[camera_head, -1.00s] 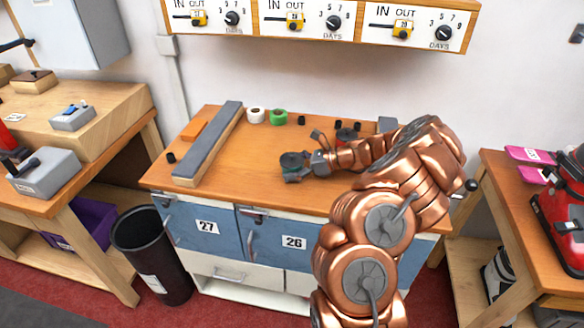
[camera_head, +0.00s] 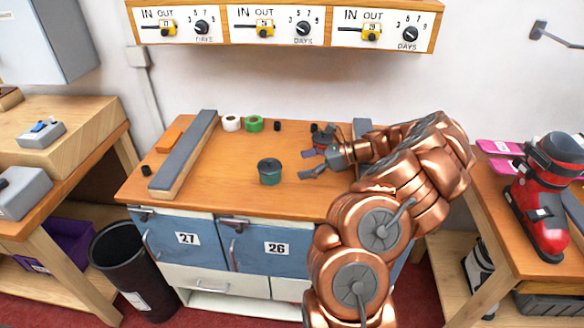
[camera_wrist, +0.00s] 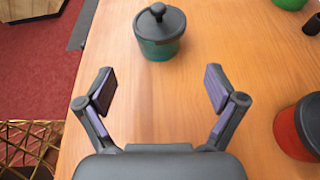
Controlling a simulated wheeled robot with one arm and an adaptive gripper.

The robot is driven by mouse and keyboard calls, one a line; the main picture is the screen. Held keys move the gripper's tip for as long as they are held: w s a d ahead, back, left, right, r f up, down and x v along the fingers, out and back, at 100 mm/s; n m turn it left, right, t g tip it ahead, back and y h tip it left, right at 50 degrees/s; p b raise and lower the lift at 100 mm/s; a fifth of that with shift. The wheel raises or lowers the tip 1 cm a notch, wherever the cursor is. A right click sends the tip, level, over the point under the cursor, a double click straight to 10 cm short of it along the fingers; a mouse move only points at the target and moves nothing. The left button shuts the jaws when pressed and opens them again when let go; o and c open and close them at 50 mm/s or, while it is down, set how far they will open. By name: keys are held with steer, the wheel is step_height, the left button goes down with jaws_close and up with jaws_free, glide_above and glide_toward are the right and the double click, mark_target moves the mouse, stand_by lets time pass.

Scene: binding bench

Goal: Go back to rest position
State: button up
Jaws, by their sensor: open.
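My gripper (camera_head: 312,164) is open and empty above the wooden bench top (camera_head: 240,160), to the right of a dark green pot with a black knobbed lid (camera_head: 270,172). In the wrist view the two fingers of my gripper (camera_wrist: 160,92) are spread wide with bare wood between them. The green pot (camera_wrist: 160,36) stands upright beyond the fingertips, apart from them. My copper arm reaches in from the lower right and covers the right part of the bench.
A red pot (camera_wrist: 300,128) stands close to the right finger. A long grey-topped bar (camera_head: 184,154), an orange block (camera_head: 170,141), white tape (camera_head: 231,123) and green tape (camera_head: 254,123) lie on the bench. A black bin (camera_head: 130,270) stands at the lower left.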

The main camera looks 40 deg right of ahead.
steer(key=shift+s+d+r, duration=0.15)
steer(key=shift+s+d, duration=0.05)
steer(key=shift+s, duration=0.05)
stand_by(0.4)
